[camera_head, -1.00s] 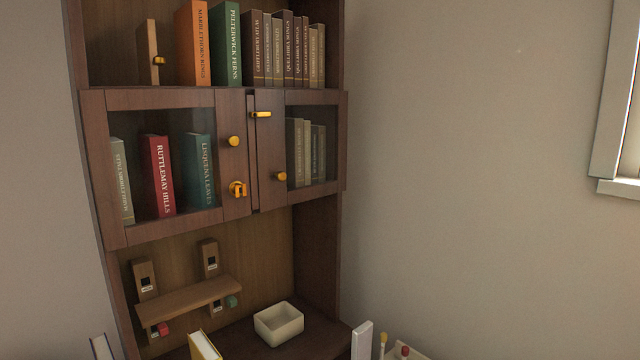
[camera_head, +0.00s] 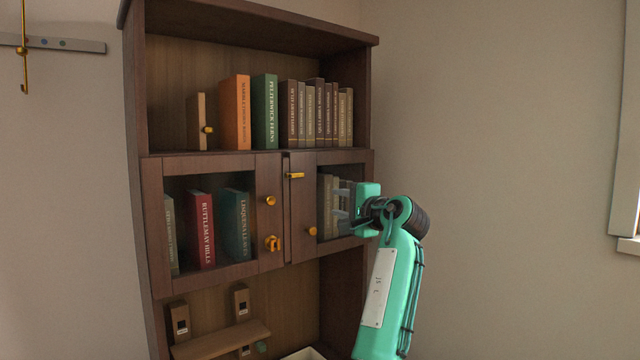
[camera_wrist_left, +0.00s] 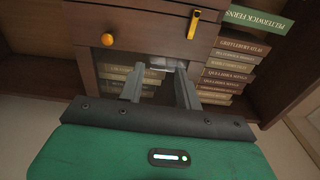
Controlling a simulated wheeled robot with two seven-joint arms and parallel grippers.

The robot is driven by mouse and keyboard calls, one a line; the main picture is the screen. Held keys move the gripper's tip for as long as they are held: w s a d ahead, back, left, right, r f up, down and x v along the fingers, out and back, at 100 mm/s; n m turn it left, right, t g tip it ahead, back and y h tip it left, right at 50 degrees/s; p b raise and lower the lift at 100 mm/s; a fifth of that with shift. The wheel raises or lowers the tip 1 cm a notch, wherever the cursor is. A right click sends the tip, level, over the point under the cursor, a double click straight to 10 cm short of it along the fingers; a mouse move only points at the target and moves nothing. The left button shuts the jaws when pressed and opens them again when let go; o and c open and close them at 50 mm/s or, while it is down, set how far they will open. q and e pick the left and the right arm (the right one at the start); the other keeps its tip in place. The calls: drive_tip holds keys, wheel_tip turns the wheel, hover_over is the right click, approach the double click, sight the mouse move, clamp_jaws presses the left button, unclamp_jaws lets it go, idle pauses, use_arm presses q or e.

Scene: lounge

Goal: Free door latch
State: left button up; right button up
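The cabinet has two glass-fronted doors, both looking shut. In the head view a gold bar latch (camera_head: 296,175) lies roughly level at the top of the right door (camera_head: 295,215). A round gold knob (camera_head: 312,231) sits lower on that door. The left door (camera_head: 216,275) carries a gold knob (camera_head: 270,200) and a gold catch (camera_head: 272,243) below it. My left gripper (camera_head: 341,203) is open and empty before the right door's glass, right of the latch and knob. The left wrist view shows its spread fingers (camera_wrist_left: 158,78), the latch (camera_wrist_left: 193,23) and the knob (camera_wrist_left: 107,39). My right gripper is not in view.
Several books (camera_head: 237,112) stand on the open shelf above, and more stand behind the glass. A small wooden shelf (camera_head: 222,341) is below the doors. A wall rail with a hanging hook (camera_head: 24,60) is at the upper left.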

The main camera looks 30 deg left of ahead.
use_arm(q)
drive_tip(key=s+r+n, duration=0.1)
drive_tip(key=s+r, duration=0.2)
drive_tip(key=r, duration=0.2)
drive_tip(key=g+p, duration=0.1)
drive_tip(key=p, duration=0.6)
approach(299, 176)
drive_tip(key=shift+y, duration=0.4)
drive_tip(key=x, duration=0.7)
drive_tip(key=shift+w+a+f, duration=0.15)
drive_tip(key=shift+w+a, duration=0.05)
drive_tip(key=shift+a, duration=0.1)
drive_tip(key=shift+w+a+f, duration=0.1)
drive_tip(key=shift+a, duration=0.25)
clamp_jaws()
